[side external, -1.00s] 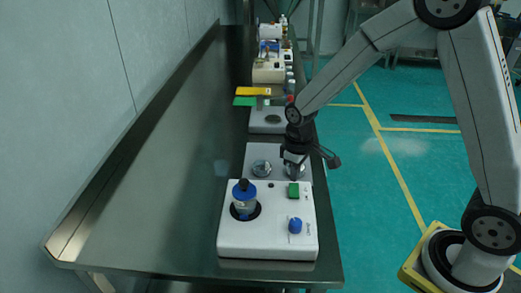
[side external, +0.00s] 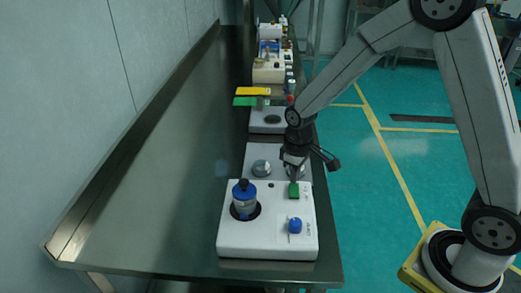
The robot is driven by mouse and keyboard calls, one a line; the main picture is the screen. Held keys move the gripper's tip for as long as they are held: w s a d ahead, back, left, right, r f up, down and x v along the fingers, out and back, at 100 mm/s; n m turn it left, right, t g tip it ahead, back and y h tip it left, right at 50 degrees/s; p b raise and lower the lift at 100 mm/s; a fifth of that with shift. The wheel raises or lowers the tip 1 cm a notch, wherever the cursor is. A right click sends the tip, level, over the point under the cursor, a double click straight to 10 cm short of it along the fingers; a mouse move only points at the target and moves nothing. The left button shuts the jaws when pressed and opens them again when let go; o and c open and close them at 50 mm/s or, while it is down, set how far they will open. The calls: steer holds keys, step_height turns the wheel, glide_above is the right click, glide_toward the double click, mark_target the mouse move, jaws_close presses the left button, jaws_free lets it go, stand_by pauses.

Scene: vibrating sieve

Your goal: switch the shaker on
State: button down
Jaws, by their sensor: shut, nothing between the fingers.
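The shaker (side external: 265,235) is a white box at the near end of the metal bench. It has a green switch (side external: 294,192) at its back right and a blue knob (side external: 295,226) in front of that. A blue-capped vessel (side external: 244,200) stands in a dark round opening on its left. My gripper (side external: 294,179) is shut and empty, pointing down at the far edge of the green switch. The fingertips are small here, and I cannot tell whether they touch the switch.
Right behind the shaker is a grey unit with round metal plates (side external: 262,167). Farther back stand another white device (side external: 268,122), yellow and green plates (side external: 252,91) and several more instruments. The bench's left side (side external: 170,170) is clear.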

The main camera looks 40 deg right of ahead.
mark_target(294, 186)
steer(key=shift+f, duration=0.9)
stand_by(0.8)
steer(key=shift+r, duration=3.55)
steer(key=shift+s, duration=0.1)
steer(key=s+m+t, duration=0.2)
steer(key=s+m, duration=0.1)
steer(key=s, duration=0.8)
steer(key=shift+d+f+t, duration=0.2)
steer(key=shift+d+t, duration=0.05)
steer(key=shift+t, duration=0.05)
